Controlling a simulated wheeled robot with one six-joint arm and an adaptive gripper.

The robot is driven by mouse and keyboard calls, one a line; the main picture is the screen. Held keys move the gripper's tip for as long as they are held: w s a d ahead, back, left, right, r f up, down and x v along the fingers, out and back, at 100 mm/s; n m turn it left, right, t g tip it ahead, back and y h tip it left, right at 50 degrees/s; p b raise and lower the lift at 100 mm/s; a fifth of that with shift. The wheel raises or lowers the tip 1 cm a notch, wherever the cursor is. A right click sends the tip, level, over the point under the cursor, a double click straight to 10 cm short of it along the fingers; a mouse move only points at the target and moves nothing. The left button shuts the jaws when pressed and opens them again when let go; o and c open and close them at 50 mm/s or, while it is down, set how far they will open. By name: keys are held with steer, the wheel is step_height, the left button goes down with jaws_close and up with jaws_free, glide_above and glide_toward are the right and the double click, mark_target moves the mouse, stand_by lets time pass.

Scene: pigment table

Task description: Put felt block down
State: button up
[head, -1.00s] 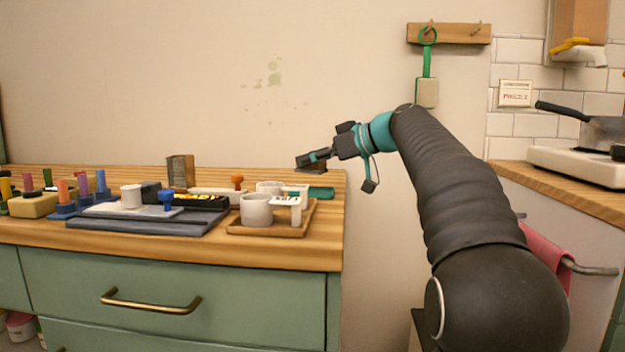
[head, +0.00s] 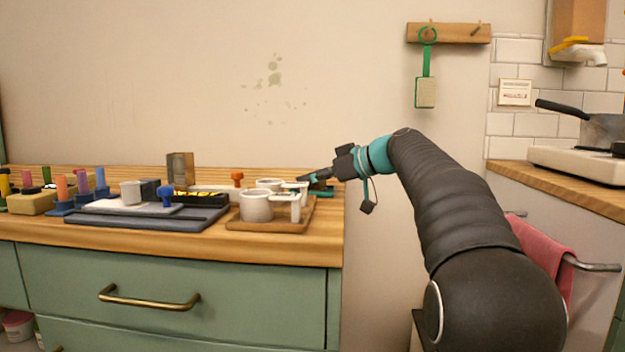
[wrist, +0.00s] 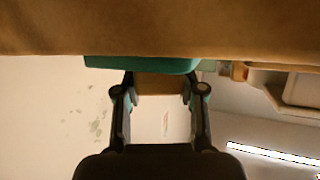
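My gripper (head: 313,177) is low over the back right corner of the wooden worktop in the head view. In the wrist view its two fingers (wrist: 160,98) are closed on the sides of a brown block (wrist: 160,86), which I take to be the felt block. A teal-green pad (wrist: 140,63) lies at the block's far end in the wrist view. The green pad also shows under the gripper in the head view (head: 322,193). The block is mostly hidden in the head view, and I cannot tell whether it touches the pad.
A wooden tray (head: 245,226) with white cups (head: 257,207) and a white stand (head: 295,208) is just left of the gripper. A dark slab (head: 130,220), stampers and a grey-brown block (head: 180,169) stand farther left. The worktop's right edge is close by.

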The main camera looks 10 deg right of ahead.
steer(key=o, duration=0.3)
steer(key=shift+o, duration=0.2)
steer(key=shift+r, duration=0.1)
steer(key=shift+r, duration=0.2)
steer(key=v, duration=1.2)
steer(key=shift+p, duration=0.4)
steer(key=shift+f, duration=0.1)
